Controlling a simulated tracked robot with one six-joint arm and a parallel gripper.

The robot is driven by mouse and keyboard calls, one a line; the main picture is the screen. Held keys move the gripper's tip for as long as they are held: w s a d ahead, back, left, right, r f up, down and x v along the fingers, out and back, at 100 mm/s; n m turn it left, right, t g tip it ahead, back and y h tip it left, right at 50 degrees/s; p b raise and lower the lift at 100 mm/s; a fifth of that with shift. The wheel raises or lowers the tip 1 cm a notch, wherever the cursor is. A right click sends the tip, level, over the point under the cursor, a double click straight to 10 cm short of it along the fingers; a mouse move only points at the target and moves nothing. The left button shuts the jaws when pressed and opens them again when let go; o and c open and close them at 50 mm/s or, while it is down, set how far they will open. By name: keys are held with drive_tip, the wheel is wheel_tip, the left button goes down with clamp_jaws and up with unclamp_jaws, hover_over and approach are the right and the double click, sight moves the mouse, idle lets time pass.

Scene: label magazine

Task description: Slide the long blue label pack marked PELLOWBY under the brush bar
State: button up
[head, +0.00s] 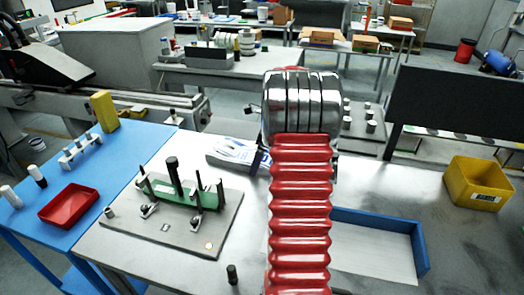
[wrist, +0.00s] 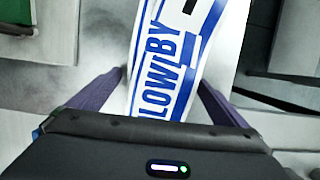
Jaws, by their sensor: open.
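The label pack is white with blue print; the letters LOWBY show large in the wrist view (wrist: 172,60). In the head view the pack (head: 232,151) lies on the metal table, its right end hidden behind my arm. My gripper (wrist: 163,80) is open, with one purple finger on each side of the pack; I cannot tell whether they touch it. A green fixture (head: 185,192) with black posts stands on a grey plate left of the pack. I cannot make out a brush bar for certain.
The grey base plate (head: 205,238) carries small clamps. A blue-edged tray (head: 421,250) lies right of my arm, and a yellow bin (head: 476,182) stands farther right. A red tray (head: 68,205) is on the blue table at left. Table space right of the pack is partly hidden.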

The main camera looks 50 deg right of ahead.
drive_tip(key=shift+f, duration=0.1)
drive_tip(key=shift+c, duration=0.3)
drive_tip(key=c, duration=1.7)
drive_tip(key=shift+s+d, duration=0.95)
drive_tip(key=shift+s, duration=0.85)
drive_tip(key=shift+s+d, duration=0.9)
drive_tip(key=shift+s, duration=0.95)
drive_tip(key=shift+s+d, duration=0.95)
drive_tip(key=shift+s, duration=0.85)
drive_tip(key=shift+c, duration=0.2)
drive_tip(key=o, duration=1.8)
drive_tip(key=v, duration=1.3)
drive_tip(key=shift+s+r, duration=0.15)
drive_tip(key=shift+r, duration=0.2)
drive_tip(key=shift+s, duration=0.15)
